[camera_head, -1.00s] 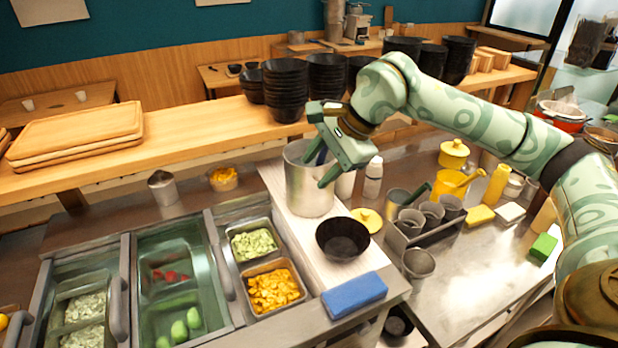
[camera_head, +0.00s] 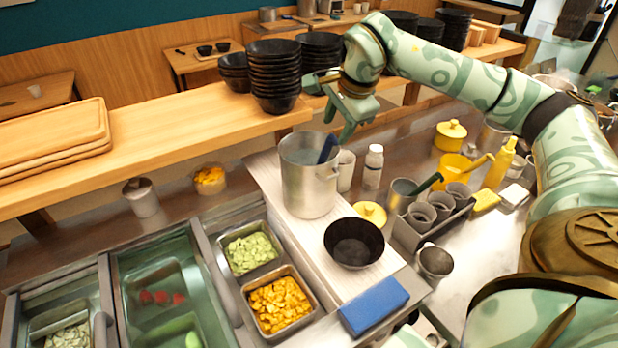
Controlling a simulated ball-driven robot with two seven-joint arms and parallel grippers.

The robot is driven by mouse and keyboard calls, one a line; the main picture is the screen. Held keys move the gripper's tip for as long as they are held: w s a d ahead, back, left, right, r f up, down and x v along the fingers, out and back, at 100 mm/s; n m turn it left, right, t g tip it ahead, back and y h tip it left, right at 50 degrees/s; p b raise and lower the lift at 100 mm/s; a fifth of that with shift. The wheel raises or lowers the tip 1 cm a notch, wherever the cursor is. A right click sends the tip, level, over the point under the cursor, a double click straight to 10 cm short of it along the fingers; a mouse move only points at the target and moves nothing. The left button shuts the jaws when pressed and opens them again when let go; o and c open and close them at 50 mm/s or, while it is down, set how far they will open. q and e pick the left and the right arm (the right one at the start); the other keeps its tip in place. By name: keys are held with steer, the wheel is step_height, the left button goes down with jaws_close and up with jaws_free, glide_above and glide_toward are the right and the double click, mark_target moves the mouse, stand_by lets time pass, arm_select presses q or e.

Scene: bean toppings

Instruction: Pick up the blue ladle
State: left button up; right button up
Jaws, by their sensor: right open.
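The blue ladle (camera_head: 327,149) stands in the tall silver pot (camera_head: 309,186). Only its dark blue handle shows, leaning against the right part of the rim; the rest is hidden inside the pot. My right gripper (camera_head: 338,128) is open and empty, with its fingers pointing down just above the handle's top. In the picture the fingertips are close to the handle; I cannot tell if they touch it. My left gripper is out of view.
A black bowl (camera_head: 354,243) and a blue sponge (camera_head: 373,306) sit in front of the pot. A white bottle (camera_head: 373,167) and a yellow lid (camera_head: 370,213) are to its right. Stacked black bowls (camera_head: 273,75) stand on the wooden shelf (camera_head: 170,137) behind.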

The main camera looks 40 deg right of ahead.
mark_target(330, 138)
steer(key=x, duration=0.4)
steer(key=shift+w+f, duration=0.25)
steer(key=shift+f, duration=0.05)
steer(key=x, duration=0.5)
steer(key=shift+w+d+f+b, duration=0.1)
steer(key=shift+d+f+b, duration=0.15)
steer(key=shift+b, duration=0.15)
jaws_close()
